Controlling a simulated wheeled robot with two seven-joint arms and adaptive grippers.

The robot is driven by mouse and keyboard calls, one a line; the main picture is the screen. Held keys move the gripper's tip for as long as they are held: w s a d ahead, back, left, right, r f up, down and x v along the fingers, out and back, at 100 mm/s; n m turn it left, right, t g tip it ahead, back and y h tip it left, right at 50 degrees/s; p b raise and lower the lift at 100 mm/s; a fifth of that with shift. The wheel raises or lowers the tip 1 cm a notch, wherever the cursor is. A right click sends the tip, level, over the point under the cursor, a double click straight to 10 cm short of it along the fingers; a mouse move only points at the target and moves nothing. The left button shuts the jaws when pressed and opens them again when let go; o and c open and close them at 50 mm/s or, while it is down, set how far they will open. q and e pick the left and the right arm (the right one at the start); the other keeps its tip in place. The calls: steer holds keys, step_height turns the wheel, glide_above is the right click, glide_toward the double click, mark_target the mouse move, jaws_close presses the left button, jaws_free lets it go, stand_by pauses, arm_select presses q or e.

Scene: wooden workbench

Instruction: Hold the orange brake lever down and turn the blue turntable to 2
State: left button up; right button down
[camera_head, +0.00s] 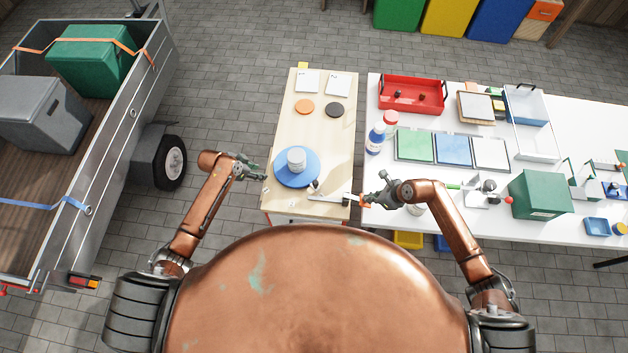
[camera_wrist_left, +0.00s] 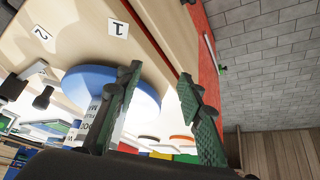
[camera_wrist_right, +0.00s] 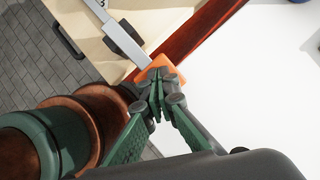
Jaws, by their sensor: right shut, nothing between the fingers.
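The blue turntable (camera_head: 284,179) lies on the light wooden board, with a white jar (camera_head: 296,155) standing on it. The turntable (camera_wrist_left: 148,98) fills the middle of the left wrist view. My left gripper (camera_head: 262,177) is open at the turntable's left side; its fingers (camera_wrist_left: 160,85) appear either side of the rim, contact unclear. The brake lever is a silver bar (camera_head: 330,197) with an orange end pad (camera_wrist_right: 158,66). My right gripper (camera_wrist_right: 157,88) is shut with its fingertips at the orange pad, nothing between them. I cannot tell how far down the lever is.
Number cards 1 (camera_wrist_left: 118,27) and 2 (camera_wrist_left: 40,33) lie on the board. An orange disc (camera_head: 304,107) and a black disc (camera_head: 334,109) lie further back. The white table (camera_head: 385,185) on the right holds a red tray (camera_head: 412,95), bottles and a green box (camera_head: 540,195).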

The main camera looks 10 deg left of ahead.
arm_select(q)
steer(key=w+d+r+m+g+h, duration=0.15)
steer(key=d+r+m, duration=0.35)
steer(key=d+r, duration=0.5)
steer(key=m+g+y, duration=0.1)
steer(key=m+g, duration=0.2)
steer(key=m, duration=0.1)
glide_toward(315, 182)
steer(key=x, duration=0.9)
steer(key=shift+c, duration=0.7)
jaws_close()
